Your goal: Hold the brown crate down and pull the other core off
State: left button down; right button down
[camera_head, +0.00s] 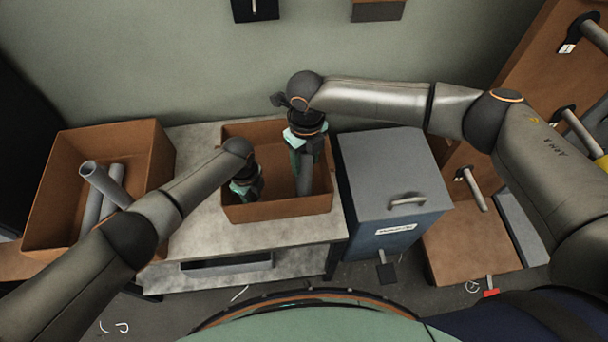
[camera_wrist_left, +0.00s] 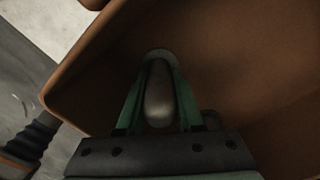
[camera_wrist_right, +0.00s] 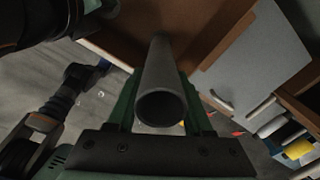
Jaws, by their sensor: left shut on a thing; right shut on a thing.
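The brown crate (camera_head: 275,211) stands on the grey table in the middle of the head view. My left gripper (camera_head: 247,192) is down inside its left part. In the left wrist view its fingers are shut on a grey, round-ended peg (camera_wrist_left: 160,98) that stands out from the crate's inside. My right gripper (camera_head: 304,150) is over the crate's right part, shut on a grey core (camera_head: 305,178). The core is a hollow tube, and its open end (camera_wrist_right: 161,105) faces the right wrist camera. Its lower end is in the crate; whether a peg is inside it is hidden.
A larger brown crate (camera_head: 62,180) at left holds several loose grey tubes (camera_head: 106,184). A blue-grey cabinet (camera_head: 390,175) with a handle stands close to the right. A brown rack with pegs (camera_head: 545,60) is at far right. Bare table top (camera_head: 200,145) lies left of the crate.

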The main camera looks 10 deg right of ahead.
jog(key=shift+r, duration=0.35)
notch_tip(320, 180, up, 11)
dwell(0.7)
jog(key=shift+w, duration=0.1)
notch_tip(320, 180, up, 8)
dwell(0.9)
dwell(0.3)
pick_arm(q)
jog(key=shift+c, duration=2.3)
grip_release()
